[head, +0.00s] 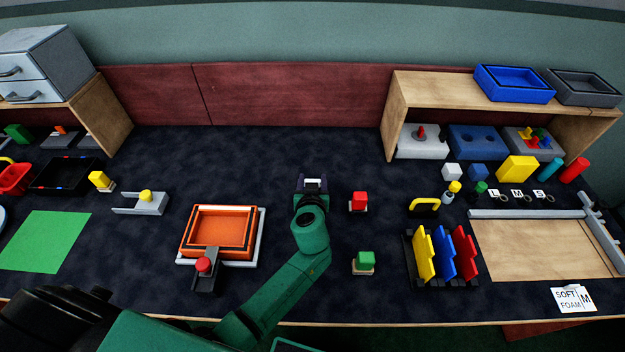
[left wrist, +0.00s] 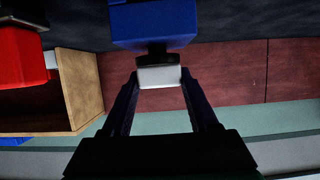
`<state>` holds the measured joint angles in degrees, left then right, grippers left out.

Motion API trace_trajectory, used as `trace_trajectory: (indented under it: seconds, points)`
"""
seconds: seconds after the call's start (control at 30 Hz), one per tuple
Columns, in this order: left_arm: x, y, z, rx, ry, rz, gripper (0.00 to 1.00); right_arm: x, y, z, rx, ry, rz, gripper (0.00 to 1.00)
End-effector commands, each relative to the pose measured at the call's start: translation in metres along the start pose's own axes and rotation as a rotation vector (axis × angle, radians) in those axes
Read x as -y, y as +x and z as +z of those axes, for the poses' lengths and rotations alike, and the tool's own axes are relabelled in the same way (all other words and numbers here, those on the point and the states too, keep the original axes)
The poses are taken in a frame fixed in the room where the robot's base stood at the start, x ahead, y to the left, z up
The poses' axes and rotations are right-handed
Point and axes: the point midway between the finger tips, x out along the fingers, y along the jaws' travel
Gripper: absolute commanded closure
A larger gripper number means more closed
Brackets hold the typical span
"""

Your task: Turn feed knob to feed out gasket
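My left gripper (head: 313,183) reaches over the middle of the table. The white piece (head: 313,184) joins by a short black stem to a blue block (left wrist: 153,24); the arm hides the blue block in the head view. I cannot tell for sure whether the white piece is the feed knob. A yellow knob (head: 146,196) on a grey bracket (head: 133,206) and a red knob (head: 204,265) by an orange tray (head: 188,231) also show. I cannot identify a gasket.
Yellow, blue and red upright plates (head: 423,254) stand farther right. A wooden shelf (head: 397,92) is at the back right. The table behind the gripper is clear.

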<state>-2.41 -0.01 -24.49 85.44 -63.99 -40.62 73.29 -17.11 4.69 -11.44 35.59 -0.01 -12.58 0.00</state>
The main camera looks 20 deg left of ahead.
Motion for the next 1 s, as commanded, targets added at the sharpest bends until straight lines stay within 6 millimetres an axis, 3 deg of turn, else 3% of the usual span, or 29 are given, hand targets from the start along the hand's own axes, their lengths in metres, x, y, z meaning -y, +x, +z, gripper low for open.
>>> trace_trajectory:
  seconds: [0.03, 0.07, 0.1, 0.57, 1.0]
  points:
    - [0.000, 0.000, 0.000, 0.000, 0.001, -0.001, 0.79, 0.000, 0.000, 0.001, 0.001, 0.000, 0.000, 0.28]
    - [0.000, 0.000, 0.000, 0.000, 0.001, -0.001, 0.90, 0.000, 0.000, 0.001, 0.002, 0.000, 0.000, 0.28]
    - [0.000, 0.000, 0.000, 0.000, 0.001, -0.001, 0.96, 0.000, 0.000, 0.001, 0.002, 0.000, -0.001, 0.28]
    - [0.001, -0.001, -0.002, 0.000, 0.042, 0.094, 0.96, 0.002, -0.009, 0.001, 0.004, 0.001, -0.003, 0.28]
    - [0.002, -0.003, -0.008, -0.002, 0.188, 0.435, 0.96, 0.002, -0.054, -0.003, 0.004, 0.001, -0.004, 0.28]
